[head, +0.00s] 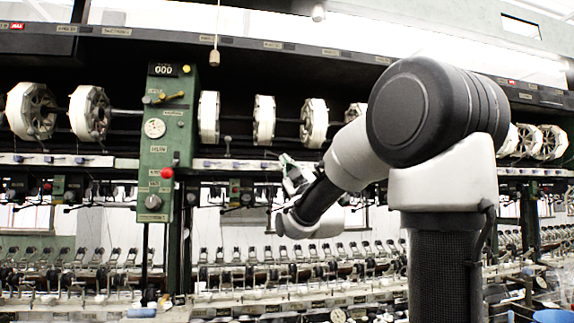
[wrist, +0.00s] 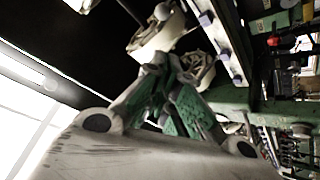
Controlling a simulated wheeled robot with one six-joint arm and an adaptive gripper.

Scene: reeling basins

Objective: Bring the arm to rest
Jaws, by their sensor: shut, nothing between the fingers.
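My arm is raised and bent in front of the reeling machine in the head view. My gripper (head: 286,160) points up and to the left there, small and partly hidden by my own wrist. In the wrist view my gripper (wrist: 166,62) shows its two green-padded fingers, with the tips brought together and nothing held. White reels (wrist: 158,38) show beyond the fingertips in that view. I cannot tell the exact gap between the fingers and the machine.
The machine's green post (head: 158,135) with a red knob stands left of my gripper. White reels (head: 264,120) hang in a row behind it. Below runs a long bench of metal fittings (head: 270,265). A blue basin (head: 553,315) sits at the lower right.

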